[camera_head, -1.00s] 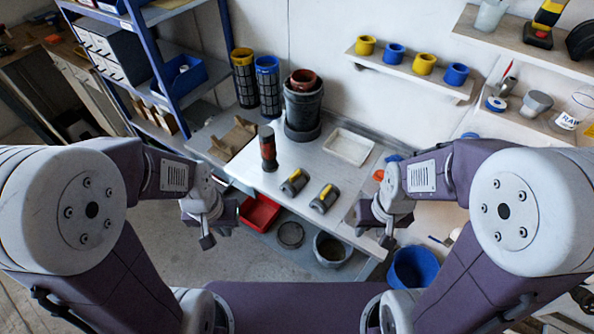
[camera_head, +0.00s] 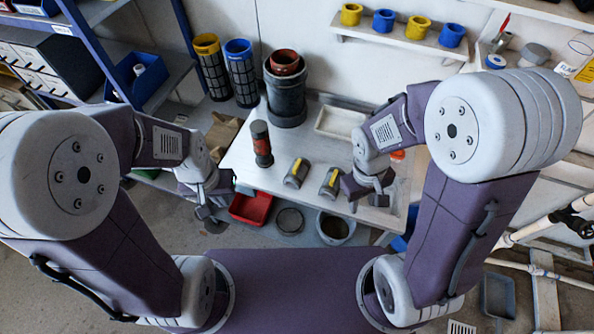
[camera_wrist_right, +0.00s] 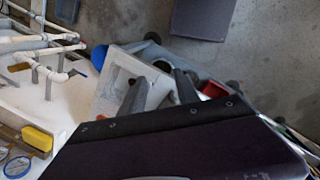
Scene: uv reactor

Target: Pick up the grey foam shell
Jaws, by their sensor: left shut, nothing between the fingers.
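Two grey half-round shells, each with a yellow strip on top, lie on the metal table: a left one (camera_head: 296,174) and a right one (camera_head: 330,184). I cannot tell which is the foam shell of the task. My right gripper (camera_head: 367,204) is over the table's right part, just right of the right shell and apart from it. In the right wrist view its two fingers (camera_wrist_right: 159,92) stand apart with nothing seen between them. My left gripper (camera_head: 210,216) is shut and empty, left of the table's front edge.
A red and dark tube (camera_head: 262,144) stands upright left of the shells. A dark cylinder vessel (camera_head: 285,99) and a white tray (camera_head: 341,122) are behind. A red bin (camera_head: 251,207) and a grey bucket (camera_head: 335,228) sit below the table front.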

